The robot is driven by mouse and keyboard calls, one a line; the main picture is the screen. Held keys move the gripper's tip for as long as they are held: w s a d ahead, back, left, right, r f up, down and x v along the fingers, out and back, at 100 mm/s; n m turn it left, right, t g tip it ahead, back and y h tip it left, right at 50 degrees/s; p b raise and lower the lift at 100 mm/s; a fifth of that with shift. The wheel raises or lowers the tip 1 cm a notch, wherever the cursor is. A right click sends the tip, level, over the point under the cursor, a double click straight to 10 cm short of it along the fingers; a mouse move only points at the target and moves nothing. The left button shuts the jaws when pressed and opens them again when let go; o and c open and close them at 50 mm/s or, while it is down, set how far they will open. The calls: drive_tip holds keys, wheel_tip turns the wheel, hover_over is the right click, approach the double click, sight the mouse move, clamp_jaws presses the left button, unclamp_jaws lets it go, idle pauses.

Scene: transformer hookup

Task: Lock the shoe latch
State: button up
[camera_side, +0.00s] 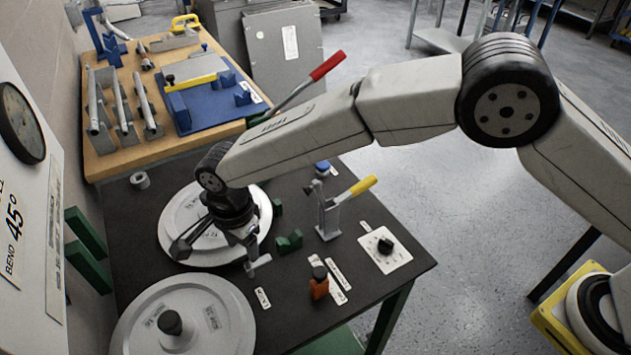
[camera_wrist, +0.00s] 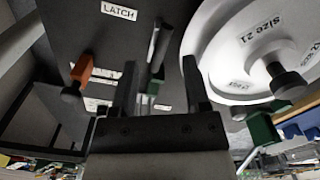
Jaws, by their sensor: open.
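My gripper (camera_wrist: 157,70) is open, pointing down over the dark bench; in the side view it (camera_side: 217,248) hangs over the front edge of the far disc. A slim bar with a dark end (camera_wrist: 160,46), probably the latch handle, shows between the two fingers in the wrist view, with a visible gap on each side. In the side view a grey T-shaped piece (camera_side: 257,264) beside the gripper appears to be the same part. Contact cannot be told. The LATCH label (camera_wrist: 118,10) lies beyond it. The latch's base is partly hidden by the gripper.
Two pale discs, one near (camera_side: 215,300) and one far (camera_side: 175,225), lie left. An orange block with a black knob (camera_side: 319,288), a yellow-handled clamp (camera_side: 335,208), a black knob plate (camera_side: 384,248) and green blocks (camera_side: 288,242) stand right. A red-handled lever (camera_side: 325,66) rises behind.

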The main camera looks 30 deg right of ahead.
sight(245, 256)
drive_tip(key=shift+f, duration=2.5)
